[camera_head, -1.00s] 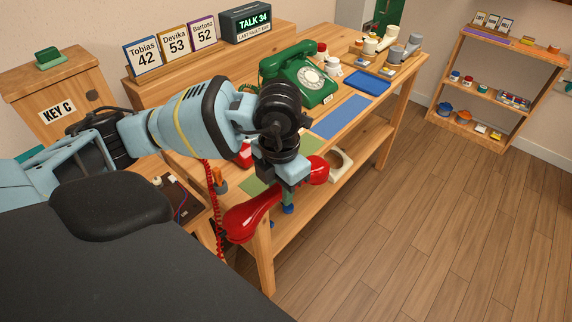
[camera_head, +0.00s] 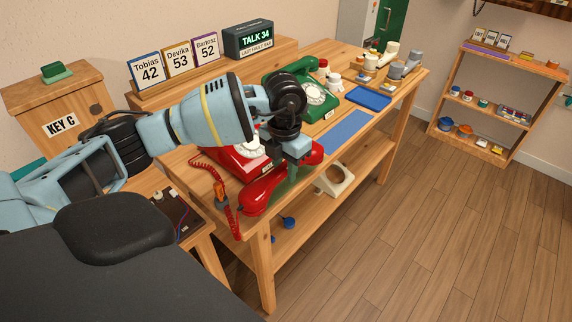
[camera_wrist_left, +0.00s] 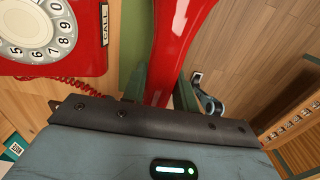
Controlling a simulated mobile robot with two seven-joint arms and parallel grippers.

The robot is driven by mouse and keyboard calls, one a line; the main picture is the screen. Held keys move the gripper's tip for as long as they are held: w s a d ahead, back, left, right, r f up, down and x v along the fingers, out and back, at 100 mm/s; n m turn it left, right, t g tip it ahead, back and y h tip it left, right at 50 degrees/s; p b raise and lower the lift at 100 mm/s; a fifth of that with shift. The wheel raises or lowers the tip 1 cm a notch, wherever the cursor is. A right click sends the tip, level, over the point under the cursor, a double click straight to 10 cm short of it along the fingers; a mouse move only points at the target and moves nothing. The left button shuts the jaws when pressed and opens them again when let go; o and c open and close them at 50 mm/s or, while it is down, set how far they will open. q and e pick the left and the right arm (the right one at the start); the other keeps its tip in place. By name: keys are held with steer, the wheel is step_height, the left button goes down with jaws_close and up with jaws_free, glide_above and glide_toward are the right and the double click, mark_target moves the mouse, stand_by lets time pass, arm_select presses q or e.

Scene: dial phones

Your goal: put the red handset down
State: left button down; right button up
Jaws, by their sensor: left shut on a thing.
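My left gripper (camera_head: 291,168) is shut on the red handset (camera_head: 257,196) around the middle of its handle. The handset is tilted in the head view, over the table's front edge beside the red dial phone (camera_head: 232,160). Whether it touches the table cannot be told. In the left wrist view the handset (camera_wrist_left: 182,35) runs between the gripper fingers (camera_wrist_left: 160,88), and the red phone (camera_wrist_left: 90,35) with its white dial lies to its left. The red coiled cord (camera_head: 222,187) hangs at the phone's left. My arm hides part of the phone. My right gripper is not in view.
A green dial phone (camera_head: 312,101) stands farther along the table, with a blue mat (camera_head: 342,131) in front and a blue tray (camera_head: 368,98) beyond. A white ring-like thing (camera_head: 336,180) is on the lower shelf. Open wooden floor (camera_head: 430,230) lies to the right.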

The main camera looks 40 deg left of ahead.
mark_target(286, 165)
arm_select(q)
steer(key=shift+w+a+f, duration=0.1)
steer(key=shift+w+a, duration=0.5)
steer(key=shift+w, duration=0.3)
steer(key=shift+w+a+f, duration=0.1)
steer(key=shift+w+a, duration=0.5)
steer(key=shift+w, duration=0.3)
steer(key=shift+w+a, duration=0.15)
steer(key=shift+w, duration=0.1)
steer(key=shift+f, duration=1.75)
steer(key=shift+f, duration=0.2)
steer(key=c, duration=1.1)
jaws_free()
steer(key=shift+r, duration=0.15)
step_height(286, 165, up, 12)
steer(key=shift+r, duration=0.1)
